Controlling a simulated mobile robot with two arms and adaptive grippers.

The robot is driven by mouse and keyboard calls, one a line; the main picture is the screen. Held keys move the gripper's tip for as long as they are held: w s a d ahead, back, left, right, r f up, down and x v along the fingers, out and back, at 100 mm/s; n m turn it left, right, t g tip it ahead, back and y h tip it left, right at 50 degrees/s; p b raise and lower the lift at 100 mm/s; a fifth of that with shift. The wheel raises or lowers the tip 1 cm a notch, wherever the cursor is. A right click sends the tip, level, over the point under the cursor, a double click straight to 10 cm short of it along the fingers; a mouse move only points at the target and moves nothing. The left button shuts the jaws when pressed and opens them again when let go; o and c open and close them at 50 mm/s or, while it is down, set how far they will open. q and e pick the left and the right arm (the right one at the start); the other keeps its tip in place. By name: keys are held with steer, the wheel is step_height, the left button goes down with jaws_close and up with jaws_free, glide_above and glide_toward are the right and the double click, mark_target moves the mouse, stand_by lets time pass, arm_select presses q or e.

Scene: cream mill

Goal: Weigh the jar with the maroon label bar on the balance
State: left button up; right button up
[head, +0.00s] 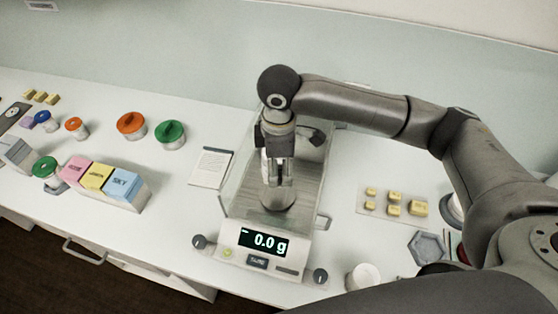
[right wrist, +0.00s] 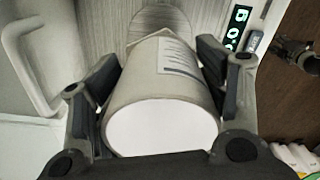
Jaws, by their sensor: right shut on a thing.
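The balance (head: 226,232) stands at the middle of the bench with clear walls around its weighing space, and its display (head: 264,243) reads 0.0 g. My right gripper (head: 279,182) points down inside those walls, above the pan. In the right wrist view it (right wrist: 158,95) is shut on a pale jar (right wrist: 135,85) with a flat white end. Whether the jar touches the pan is unclear. My left gripper is not in the head view.
Left of the balance are a card (head: 211,168), jars with orange (head: 131,123) and green (head: 170,131) lids, and pink, yellow and blue blocks (head: 123,186). Right of it lie several small yellow blocks (head: 393,209) and a grey hexagonal tray (head: 427,246).

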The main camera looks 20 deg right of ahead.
steer(key=b, duration=0.4)
glide_above(279, 193)
step_height(279, 193, down, 4)
steer(key=shift+f, duration=0.1)
step_height(279, 193, down, 3)
steer(key=shift+f+b, duration=0.15)
steer(key=shift+b, duration=0.2)
steer(key=shift+f, duration=0.7)
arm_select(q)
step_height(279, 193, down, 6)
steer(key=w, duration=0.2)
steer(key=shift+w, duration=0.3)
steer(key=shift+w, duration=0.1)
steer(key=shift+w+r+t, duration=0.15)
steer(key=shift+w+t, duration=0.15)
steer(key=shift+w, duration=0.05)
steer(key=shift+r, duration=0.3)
arm_select(e)
steer(key=shift+f, duration=0.25)
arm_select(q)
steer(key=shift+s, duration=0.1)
